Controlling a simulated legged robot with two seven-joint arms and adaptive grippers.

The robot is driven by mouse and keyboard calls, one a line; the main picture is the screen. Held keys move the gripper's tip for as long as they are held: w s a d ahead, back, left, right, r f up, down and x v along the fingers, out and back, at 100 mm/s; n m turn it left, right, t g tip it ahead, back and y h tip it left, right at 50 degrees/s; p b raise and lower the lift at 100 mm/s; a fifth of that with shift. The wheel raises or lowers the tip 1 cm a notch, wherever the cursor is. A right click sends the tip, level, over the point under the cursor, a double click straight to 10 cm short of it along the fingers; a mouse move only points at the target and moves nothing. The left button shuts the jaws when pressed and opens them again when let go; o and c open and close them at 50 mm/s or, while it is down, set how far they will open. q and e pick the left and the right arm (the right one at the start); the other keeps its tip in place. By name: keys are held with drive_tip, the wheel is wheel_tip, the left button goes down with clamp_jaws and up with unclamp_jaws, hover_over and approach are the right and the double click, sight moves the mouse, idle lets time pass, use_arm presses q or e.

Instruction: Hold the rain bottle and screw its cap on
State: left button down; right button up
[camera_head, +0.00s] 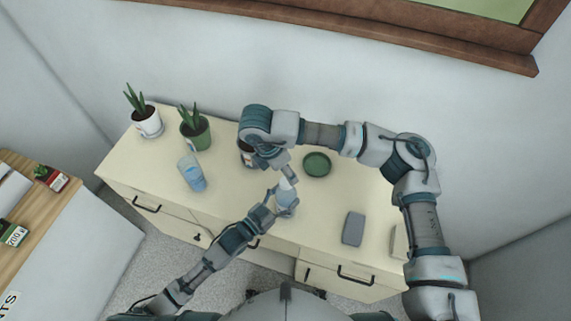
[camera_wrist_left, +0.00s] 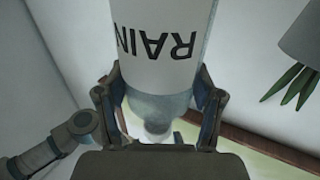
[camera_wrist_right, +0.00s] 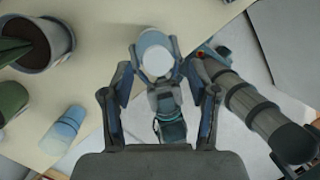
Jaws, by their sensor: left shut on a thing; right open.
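The rain bottle (camera_head: 287,203) is pale blue with a white label. My left gripper (camera_head: 274,197) is shut on it, above the front of the cabinet top. The left wrist view shows the label reading RAIN upside down on the bottle (camera_wrist_left: 160,40) between the fingers (camera_wrist_left: 158,82). My right gripper (camera_head: 285,178) is close above the bottle's top and open. In the right wrist view a round white top (camera_wrist_right: 156,61), which looks like the cap, lies between its spread fingers (camera_wrist_right: 153,50). I cannot tell whether the cap is seated or touched by the fingers.
On the cream cabinet (camera_head: 235,205) stand a pale blue cup or bottle (camera_head: 191,173), two potted plants (camera_head: 148,120) (camera_head: 195,132), a green dish (camera_head: 317,164) and a grey block (camera_head: 353,228). A dark container (camera_head: 246,157) is partly hidden behind my right arm.

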drive_tip(key=n, duration=0.5)
drive_tip(key=shift+r, duration=0.15)
drive_tip(key=n, duration=0.5)
drive_tip(key=shift+d+r+n+y, duration=0.1)
drive_tip(key=shift+r+n+y, duration=0.05)
drive_tip(key=shift+n+y, duration=0.25)
drive_tip(key=n, duration=0.5)
drive_tip(key=shift+w+r, duration=0.1)
drive_tip(key=shift+r, duration=0.05)
drive_tip(key=n, duration=0.5)
drive_tip(key=shift+r+y, duration=0.15)
drive_tip(key=shift+y, duration=0.15)
drive_tip(key=n, duration=0.5)
drive_tip(key=shift+r+n+g+y, duration=0.2)
drive_tip(key=shift+n+g+y, duration=0.1)
drive_tip(key=n, duration=0.5)
drive_tip(key=shift+r, duration=0.15)
drive_tip(key=n, duration=0.5)
drive_tip(key=shift+r+y, duration=0.2)
drive_tip(key=shift+y, duration=0.1)
drive_tip(key=n, duration=0.6)
drive_tip(key=shift+r+n+y, duration=0.25)
drive_tip(key=shift+n+y, duration=0.05)
drive_tip(key=shift+n, duration=0.1)
